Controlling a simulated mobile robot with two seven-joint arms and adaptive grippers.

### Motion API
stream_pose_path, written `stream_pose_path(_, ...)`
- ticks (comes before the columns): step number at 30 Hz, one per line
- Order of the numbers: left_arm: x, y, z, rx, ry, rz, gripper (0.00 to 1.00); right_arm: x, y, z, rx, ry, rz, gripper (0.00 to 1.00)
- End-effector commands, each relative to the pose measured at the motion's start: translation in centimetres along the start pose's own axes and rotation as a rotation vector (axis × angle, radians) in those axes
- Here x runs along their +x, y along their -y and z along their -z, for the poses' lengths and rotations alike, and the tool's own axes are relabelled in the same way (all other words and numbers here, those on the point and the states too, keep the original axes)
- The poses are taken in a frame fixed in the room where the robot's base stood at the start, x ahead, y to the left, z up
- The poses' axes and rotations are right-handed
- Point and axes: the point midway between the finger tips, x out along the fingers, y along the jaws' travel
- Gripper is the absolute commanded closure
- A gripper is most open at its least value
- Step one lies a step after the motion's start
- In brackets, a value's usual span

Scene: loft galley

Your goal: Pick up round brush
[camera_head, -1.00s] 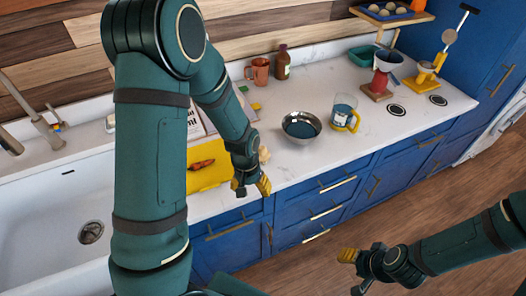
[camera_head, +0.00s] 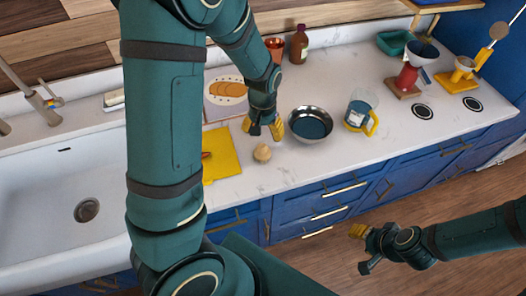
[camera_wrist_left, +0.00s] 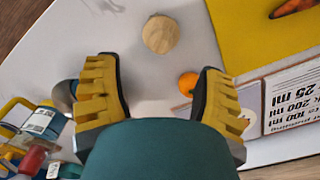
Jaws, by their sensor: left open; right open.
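A small round tan thing, which looks like the round brush (camera_head: 262,153), sits on the white counter in front of the metal bowl and right of the yellow board. In the left wrist view the round brush (camera_wrist_left: 160,34) shows from above as a pale disc, beyond the fingertips and apart from them. My left gripper (camera_head: 264,127) is open and empty, above the counter just behind the brush and left of the bowl. Its two yellow fingers (camera_wrist_left: 158,85) are spread in the wrist view. My right gripper (camera_head: 361,249) is open over the floor, away from the counter.
The metal bowl (camera_head: 310,124) stands close right of my left gripper, with a measuring jug (camera_head: 360,111) beyond it. The yellow board (camera_head: 222,157) lies left, a cookbook (camera_head: 224,97) behind it. A small orange thing (camera_wrist_left: 188,83) shows between the fingers.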

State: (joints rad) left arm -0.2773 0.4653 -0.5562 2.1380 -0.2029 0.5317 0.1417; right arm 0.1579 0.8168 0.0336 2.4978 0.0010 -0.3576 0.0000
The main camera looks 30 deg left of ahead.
Motion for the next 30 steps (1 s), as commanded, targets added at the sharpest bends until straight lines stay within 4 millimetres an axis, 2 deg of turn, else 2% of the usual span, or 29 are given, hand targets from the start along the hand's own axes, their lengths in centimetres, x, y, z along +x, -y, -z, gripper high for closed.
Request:
stream_pose_path(1,1.1,0.1,-0.1,-0.002,0.005,0.002,0.31,0.2,-0.1,0.0,0.000,-0.001,0.000,0.53)
stream_pose_path(3,2.1,0.0,-0.1,0.000,0.003,0.002,0.31,0.3,-0.1,0.0,0.001,-0.001,0.000,0.53)
stream_pose_path(11,3.9,0.0,-0.1,0.001,0.001,0.000,0.31,0.3,-0.1,0.0,0.001,-0.002,0.000,0.53)
stream_pose_path(21,8.2,0.2,-0.3,0.001,0.001,0.001,0.31,0.4,-0.2,0.0,0.001,-0.002,0.000,0.53)
stream_pose_path(30,8.6,0.2,-0.3,0.001,-0.001,0.000,0.31,0.4,-0.2,0.0,0.001,-0.002,0.000,0.53)
